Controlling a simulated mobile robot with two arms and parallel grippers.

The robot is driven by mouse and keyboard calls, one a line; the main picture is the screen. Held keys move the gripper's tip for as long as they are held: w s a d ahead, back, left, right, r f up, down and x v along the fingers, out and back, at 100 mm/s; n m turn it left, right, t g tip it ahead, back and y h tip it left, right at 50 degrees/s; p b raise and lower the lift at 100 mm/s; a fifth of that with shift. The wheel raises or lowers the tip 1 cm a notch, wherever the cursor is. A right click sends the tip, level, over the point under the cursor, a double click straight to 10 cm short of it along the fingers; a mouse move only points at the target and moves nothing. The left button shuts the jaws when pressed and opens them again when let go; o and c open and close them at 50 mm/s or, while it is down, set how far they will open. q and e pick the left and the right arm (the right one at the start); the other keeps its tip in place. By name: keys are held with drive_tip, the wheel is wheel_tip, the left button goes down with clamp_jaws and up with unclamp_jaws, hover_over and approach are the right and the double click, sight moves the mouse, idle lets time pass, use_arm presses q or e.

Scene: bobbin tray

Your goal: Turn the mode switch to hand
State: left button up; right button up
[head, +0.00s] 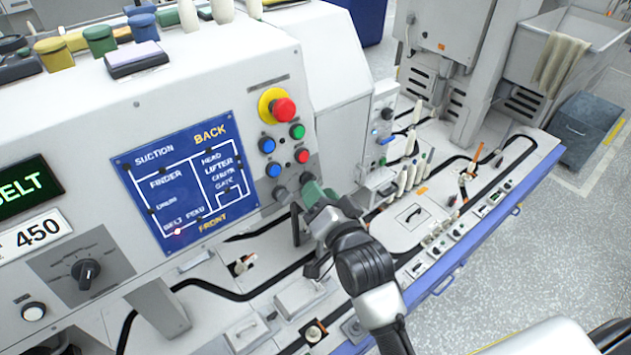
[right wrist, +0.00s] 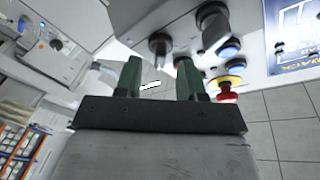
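Two black knobs sit at the lower right of the grey machine's control face, below the coloured buttons. One is the left knob (head: 280,194), the other the right knob (head: 307,178). I cannot read their labels, so I cannot tell which is the mode switch. In the right wrist view two black knobs (right wrist: 160,44) (right wrist: 213,24) show beyond the fingers. My right gripper (right wrist: 160,80) is open, its two green fingers apart with nothing between them. In the head view my right gripper (head: 314,196) is close to the knobs, partly covering that corner. My left gripper is not in view.
A red emergency stop (head: 284,109) on a yellow base sits above blue, green and red buttons. A blue diagram panel (head: 187,183) is to their left. A rotary selector (head: 87,273) is farther left. A track bed with black belts (head: 415,215) spreads to the right.

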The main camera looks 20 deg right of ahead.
drive_tip(key=shift+w+a, duration=0.15)
drive_tip(key=shift+w, duration=0.95)
clamp_jaws()
